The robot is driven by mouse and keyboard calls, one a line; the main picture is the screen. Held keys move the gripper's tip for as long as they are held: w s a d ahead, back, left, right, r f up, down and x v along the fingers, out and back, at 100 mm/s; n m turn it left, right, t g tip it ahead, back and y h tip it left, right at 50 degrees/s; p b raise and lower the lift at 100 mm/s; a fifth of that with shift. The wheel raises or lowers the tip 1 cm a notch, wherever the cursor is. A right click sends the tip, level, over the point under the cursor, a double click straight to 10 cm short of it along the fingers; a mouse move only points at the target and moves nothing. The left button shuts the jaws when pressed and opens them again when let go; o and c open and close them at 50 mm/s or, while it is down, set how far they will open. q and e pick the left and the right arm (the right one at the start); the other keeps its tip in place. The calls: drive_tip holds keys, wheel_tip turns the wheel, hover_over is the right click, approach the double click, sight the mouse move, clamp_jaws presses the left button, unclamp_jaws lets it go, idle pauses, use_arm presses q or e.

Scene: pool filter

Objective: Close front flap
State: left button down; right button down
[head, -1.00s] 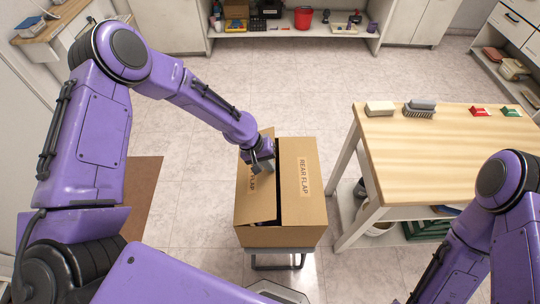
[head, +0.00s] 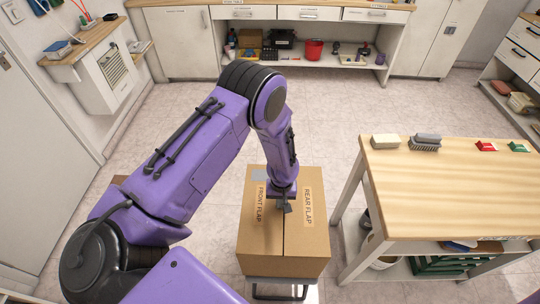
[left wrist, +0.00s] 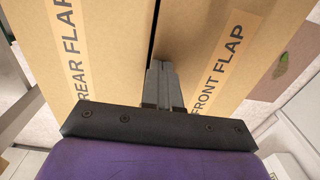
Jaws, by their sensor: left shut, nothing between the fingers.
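The cardboard box (head: 284,266) stands on a low stand. Its front flap (head: 257,226), labelled FRONT FLAP, lies about flat over the left half of the top. The rear flap (head: 308,230), labelled REAR FLAP, lies flat over the right half. A thin dark seam runs between them. My left gripper (head: 284,208) is shut and empty, at the seam over the front flap's inner edge. In the left wrist view its fingers (left wrist: 159,75) point along the seam beside the front flap (left wrist: 215,60); whether they touch it I cannot tell. My right gripper is not in view.
A wooden-topped table (head: 440,190) stands right of the box, with a brush (head: 425,142) and several small items along its back edge. A shelf unit with a red bucket (head: 314,50) is at the back.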

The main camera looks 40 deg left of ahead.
use_arm(q)
drive_tip(key=shift+d+r+p, duration=0.1)
drive_tip(key=shift+r+p, duration=0.75)
drive_tip(key=shift+r, duration=0.2)
wheel_tip(320, 180, up, 3)
drive_tip(key=p, duration=0.3)
drive_tip(key=shift+r, duration=0.2)
wheel_tip(320, 180, up, 10)
drive_tip(key=b, duration=0.2)
drive_tip(key=shift+s, duration=0.1)
